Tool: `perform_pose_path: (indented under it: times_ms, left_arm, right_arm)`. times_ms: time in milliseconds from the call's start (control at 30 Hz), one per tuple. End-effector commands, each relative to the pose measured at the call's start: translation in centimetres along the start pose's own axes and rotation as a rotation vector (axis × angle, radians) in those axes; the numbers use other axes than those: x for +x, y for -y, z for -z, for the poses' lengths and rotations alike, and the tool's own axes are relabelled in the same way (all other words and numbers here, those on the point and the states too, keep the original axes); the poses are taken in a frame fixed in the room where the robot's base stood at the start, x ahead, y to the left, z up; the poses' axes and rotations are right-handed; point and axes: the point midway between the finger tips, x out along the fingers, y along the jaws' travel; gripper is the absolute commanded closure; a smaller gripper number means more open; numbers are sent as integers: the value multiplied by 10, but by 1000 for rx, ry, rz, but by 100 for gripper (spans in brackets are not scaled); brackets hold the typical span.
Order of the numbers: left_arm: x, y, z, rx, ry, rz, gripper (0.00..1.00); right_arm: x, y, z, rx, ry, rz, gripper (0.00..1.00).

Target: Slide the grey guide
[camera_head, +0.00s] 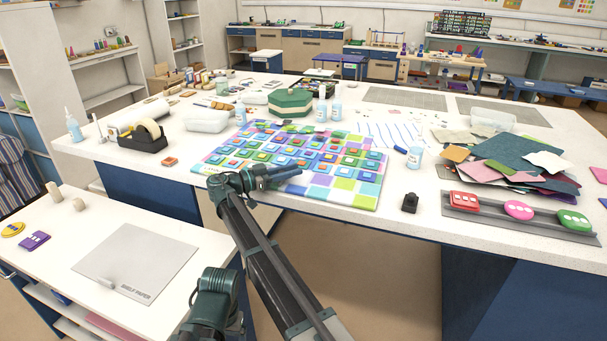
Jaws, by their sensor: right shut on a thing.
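My right gripper (286,174) reaches over the front of the colourful tiled board (347,192) on the main table, its jaws pointing right. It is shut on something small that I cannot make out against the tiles. I cannot tell for sure which thing is the grey guide. A long grey rail (462,211) lies at the table's right front, bearing a red, a pink and a green piece. My left gripper is not in view.
Coloured sheets (507,153) lie in a pile at the right. The white table front between board and rail is mostly clear.

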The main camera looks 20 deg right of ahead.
Motion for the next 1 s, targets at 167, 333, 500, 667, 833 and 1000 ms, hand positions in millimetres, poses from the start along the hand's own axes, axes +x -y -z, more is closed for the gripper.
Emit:
perform_pose_path:
  times_ms: [167,333,500,667,833,1000]
  left_arm:
    - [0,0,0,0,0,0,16]
    - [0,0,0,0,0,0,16]
    - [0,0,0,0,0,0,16]
    - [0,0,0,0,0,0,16]
    - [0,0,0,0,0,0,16]
    - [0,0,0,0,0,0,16]
  right_arm:
    - [-4,4,0,0,-1,0,100]
    - [-5,4,0,0,-1,0,100]
    - [-5,4,0,0,0,0,68]
    - [-4,4,0,0,0,0,43]
    - [-4,4,0,0,0,0,43]
    - [-4,4,0,0,0,0,43]
